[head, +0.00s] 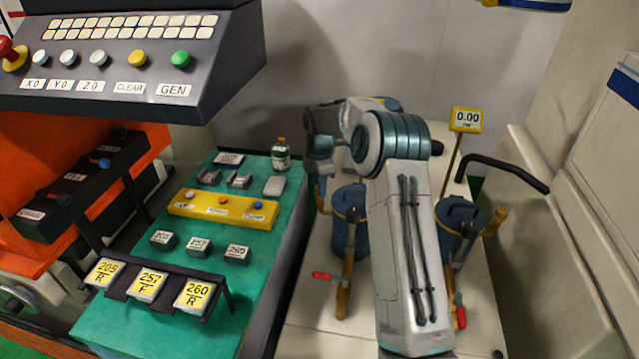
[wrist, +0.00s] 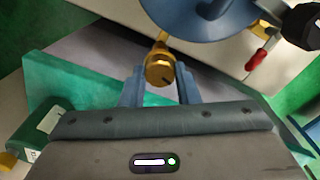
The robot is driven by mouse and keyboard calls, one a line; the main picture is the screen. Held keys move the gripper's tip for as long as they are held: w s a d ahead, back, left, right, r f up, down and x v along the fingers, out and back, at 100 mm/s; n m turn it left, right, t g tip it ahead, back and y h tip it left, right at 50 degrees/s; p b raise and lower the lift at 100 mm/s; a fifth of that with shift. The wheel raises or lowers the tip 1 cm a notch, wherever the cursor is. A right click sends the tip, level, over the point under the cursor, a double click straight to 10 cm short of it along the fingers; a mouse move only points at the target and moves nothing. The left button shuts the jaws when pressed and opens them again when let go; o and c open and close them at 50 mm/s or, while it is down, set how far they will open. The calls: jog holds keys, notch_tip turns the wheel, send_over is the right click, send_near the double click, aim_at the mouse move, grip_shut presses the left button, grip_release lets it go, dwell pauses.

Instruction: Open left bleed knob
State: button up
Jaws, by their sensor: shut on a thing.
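The left bleed knob (wrist: 160,68) is a brass knob with a dark slot mark on its face, on a short brass stem beside a blue round canister (wrist: 205,12). My gripper (wrist: 158,80) has one blue finger on each side of the knob and is shut on it. In the head view the left blue canister (head: 348,235) stands on the pale bench, partly behind my arm. My gripper hangs at the canister's upper left, and the knob is mostly hidden there.
A second blue canister (head: 460,222) stands right of my arm. Red-tipped levers (head: 322,276) hang below the canisters. A yellow display (head: 466,119) reads 0.00. The green table (head: 140,320) holds labelled blocks and a small bottle (head: 281,155) near my gripper.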

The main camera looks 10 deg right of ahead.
jog(key=shift+r+n, duration=0.1)
jog(key=shift+n, duration=1.2)
jog(key=o, duration=1)
notch_tip(320, 180, up, 14)
jog(key=shift+f+b, duration=0.15)
jog(key=shift+b, duration=0.25)
